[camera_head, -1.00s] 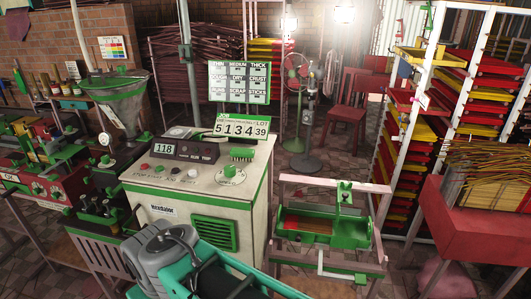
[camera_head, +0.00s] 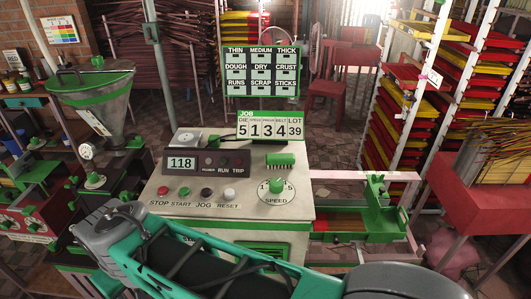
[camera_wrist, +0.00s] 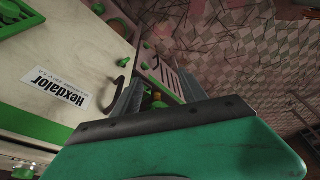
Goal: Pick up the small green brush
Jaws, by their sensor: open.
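The small green brush (camera_head: 280,160) lies on the white top of the control cabinet (camera_head: 236,208), behind the speed knob (camera_head: 276,185) and in front of the job number sign (camera_head: 270,125). My gripper (camera_wrist: 158,92) shows in the wrist view with its grey fingers apart and nothing visibly held between them. There it is beside the cabinet's white front with the Hexdalor label (camera_wrist: 83,87), away from the brush. The brush is not seen in the wrist view. In the head view my arm crosses the bottom and the gripper's fingers are hidden.
A display box (camera_head: 203,163) and a row of buttons stand left of the brush. A metal hopper (camera_head: 95,105) is farther left. A green tray (camera_head: 352,226) on a frame is right of the cabinet. Racks of red and yellow trays (camera_head: 412,110) stand at right.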

